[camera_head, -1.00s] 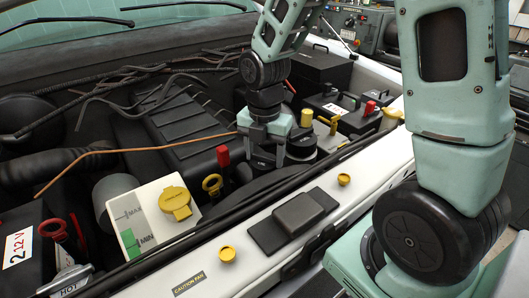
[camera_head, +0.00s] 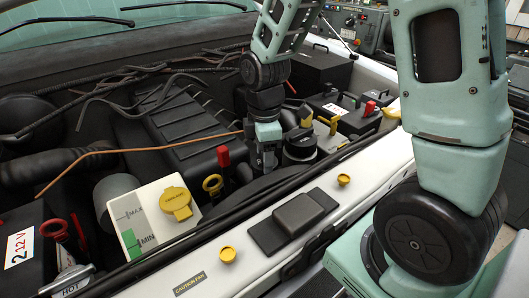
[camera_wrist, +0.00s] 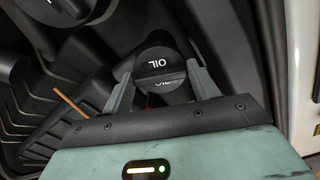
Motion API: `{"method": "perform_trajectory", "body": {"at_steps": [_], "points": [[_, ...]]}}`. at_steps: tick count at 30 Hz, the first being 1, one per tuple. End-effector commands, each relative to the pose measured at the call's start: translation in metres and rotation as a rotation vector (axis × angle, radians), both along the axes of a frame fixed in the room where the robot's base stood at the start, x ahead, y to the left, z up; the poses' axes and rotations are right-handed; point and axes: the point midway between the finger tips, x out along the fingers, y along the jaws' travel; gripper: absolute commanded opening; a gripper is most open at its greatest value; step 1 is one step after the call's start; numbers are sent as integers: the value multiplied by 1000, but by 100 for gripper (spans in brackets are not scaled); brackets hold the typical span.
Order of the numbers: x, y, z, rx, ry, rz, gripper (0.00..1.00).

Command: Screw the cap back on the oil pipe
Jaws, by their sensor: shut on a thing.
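A round black cap marked OIL (camera_wrist: 153,62) sits between the two grey fingers of my gripper (camera_wrist: 159,74) in the wrist view. The fingers are shut on it from both sides. A second OIL marking shows just below the cap's crossbar, partly hidden by the gripper body. The cap is mostly hidden there by the fingers. The oil pipe under the cap is hidden, so I cannot tell whether the cap is seated on it.
A larger round black cap (camera_head: 300,146) stands close to the right of my gripper. A red handle (camera_head: 223,157) and a yellow ring handle (camera_head: 212,184) stand to the left. The white coolant tank (camera_head: 150,215) is front left. The white front rail (camera_head: 320,197) runs along the near side.

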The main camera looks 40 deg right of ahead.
Motion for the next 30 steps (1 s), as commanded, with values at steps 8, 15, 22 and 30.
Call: {"method": "perform_trajectory", "body": {"at_steps": [8,15,22,30], "points": [[0,0,0,0,1,-335,30],[0,0,0,0,1,-363,30],[0,0,0,-1,1,-361,85],[1,0,3,0,-2,-360,85]]}}
